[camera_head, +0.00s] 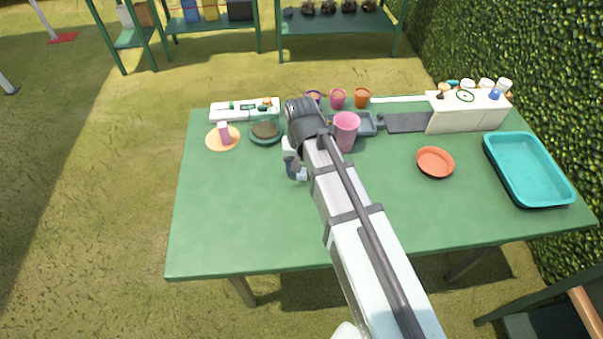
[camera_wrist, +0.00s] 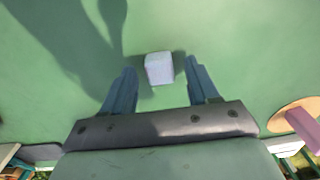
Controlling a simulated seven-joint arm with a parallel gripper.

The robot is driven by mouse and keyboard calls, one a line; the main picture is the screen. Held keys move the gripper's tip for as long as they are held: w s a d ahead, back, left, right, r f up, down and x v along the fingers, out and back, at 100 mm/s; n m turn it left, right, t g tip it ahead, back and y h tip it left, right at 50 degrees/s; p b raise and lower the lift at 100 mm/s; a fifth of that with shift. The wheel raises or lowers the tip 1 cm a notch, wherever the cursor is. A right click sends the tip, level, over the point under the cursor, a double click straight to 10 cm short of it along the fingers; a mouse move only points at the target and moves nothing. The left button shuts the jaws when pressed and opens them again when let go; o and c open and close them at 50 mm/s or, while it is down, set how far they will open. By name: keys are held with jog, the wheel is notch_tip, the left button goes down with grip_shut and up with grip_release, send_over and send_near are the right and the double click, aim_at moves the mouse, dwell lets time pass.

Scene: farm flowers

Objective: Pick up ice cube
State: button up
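The ice cube (camera_wrist: 159,68) is a small pale, whitish-lilac block on the green table top. In the wrist view it lies between the tips of my gripper's two blue-grey fingers (camera_wrist: 160,72), with a gap on each side. The fingers are apart and hold nothing. In the head view my gripper (camera_head: 295,172) points down over the table, left of its middle. My arm and gripper largely cover that spot there, so I cannot pick out the cube with certainty.
A pink block (camera_head: 224,132) stands on an orange round plate (camera_head: 213,143) to the left. A dark round dish (camera_head: 265,133), a pink cup (camera_head: 346,130), an orange-red dish (camera_head: 435,162) and a teal tray (camera_head: 529,200) are also on the table (camera_head: 240,220). The front left is clear.

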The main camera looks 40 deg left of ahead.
jog(key=c, duration=1)
jog(key=shift+c, duration=0.2)
